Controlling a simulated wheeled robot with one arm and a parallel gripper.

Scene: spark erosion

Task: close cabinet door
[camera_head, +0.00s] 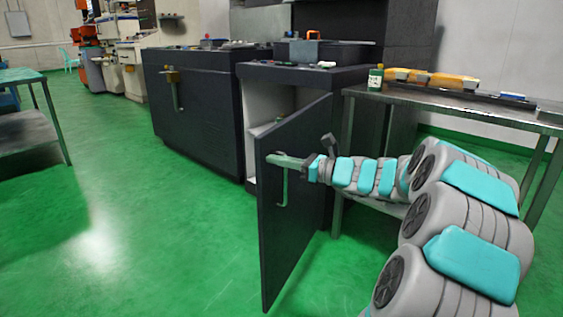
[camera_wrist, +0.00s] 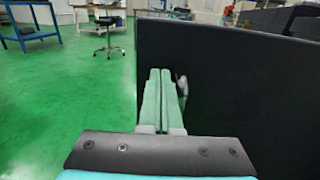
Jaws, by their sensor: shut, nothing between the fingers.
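The dark cabinet door (camera_head: 300,215) stands wide open, swung out from the dark cabinet (camera_head: 312,76). Its pale inside (camera_head: 258,105) shows behind the door. A metal handle (camera_head: 283,188) is on the door's outer face and also shows in the wrist view (camera_wrist: 182,86). My gripper (camera_head: 270,159) is shut and empty, in front of the outer face, near the free edge and above the handle. In the wrist view my gripper (camera_wrist: 159,72) has its fingers together, with the door (camera_wrist: 230,90) filling the right side. I cannot tell whether the fingers touch the door.
A metal table (camera_head: 450,100) with a green bottle (camera_head: 375,78) and yellow items stands right of the door, beside my arm. A wider dark cabinet (camera_head: 195,105) stands to the left. Green floor (camera_head: 130,210) is clear at left. A stool (camera_wrist: 108,38) stands far off.

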